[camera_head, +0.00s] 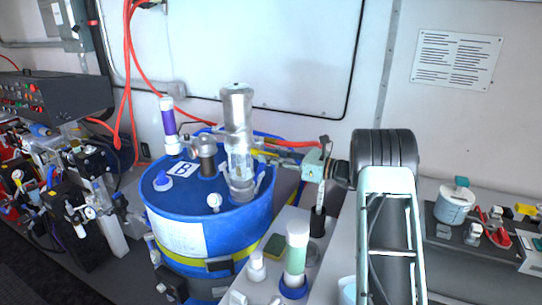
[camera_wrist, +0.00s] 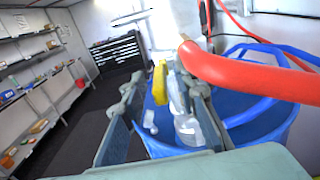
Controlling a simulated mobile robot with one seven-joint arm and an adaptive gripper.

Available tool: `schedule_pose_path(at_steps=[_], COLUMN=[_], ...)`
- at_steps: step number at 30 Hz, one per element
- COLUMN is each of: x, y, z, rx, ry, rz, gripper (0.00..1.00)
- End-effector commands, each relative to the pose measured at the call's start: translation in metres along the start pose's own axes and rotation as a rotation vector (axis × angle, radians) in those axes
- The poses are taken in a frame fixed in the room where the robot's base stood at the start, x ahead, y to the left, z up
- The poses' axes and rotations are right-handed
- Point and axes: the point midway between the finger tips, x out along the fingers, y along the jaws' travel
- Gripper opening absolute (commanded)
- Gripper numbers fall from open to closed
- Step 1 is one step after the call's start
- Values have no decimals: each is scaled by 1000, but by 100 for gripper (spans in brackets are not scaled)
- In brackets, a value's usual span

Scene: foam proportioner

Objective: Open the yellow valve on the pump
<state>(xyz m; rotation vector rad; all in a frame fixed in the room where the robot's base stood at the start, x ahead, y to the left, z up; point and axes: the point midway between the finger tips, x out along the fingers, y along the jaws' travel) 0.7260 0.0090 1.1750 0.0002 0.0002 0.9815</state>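The pump (camera_head: 238,135) is a silver, upright cylinder on top of the blue drum (camera_head: 180,238). Its yellow valve handle (camera_head: 264,153) shows as a small yellow strip at the pump's right side. In the wrist view the yellow valve (camera_wrist: 159,82) stands upright, seen in the gap between my fingers. My gripper (camera_head: 290,158) reaches in from the right, just right of the handle. In the wrist view my gripper (camera_wrist: 165,92) has its two grey fingers apart, with nothing clearly gripped. I cannot tell whether the valve is between the fingertips or just beyond them.
A thick red hose (camera_wrist: 250,75) crosses close above the right finger in the wrist view. A green-and-white bottle (camera_head: 296,255) stands on the counter in front. Shelves (camera_wrist: 40,85) line the far left.

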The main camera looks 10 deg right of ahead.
Motion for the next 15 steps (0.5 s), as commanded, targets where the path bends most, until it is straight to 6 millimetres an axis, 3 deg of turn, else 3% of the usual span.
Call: schedule_pose_path(at_steps=[2, 9, 15], x=[0, 0, 0], y=[0, 0, 0], z=[0, 0, 0], rx=[0, 0, -1], ry=[0, 0, 0], rz=[0, 0, 0], gripper=[25, 0, 0])
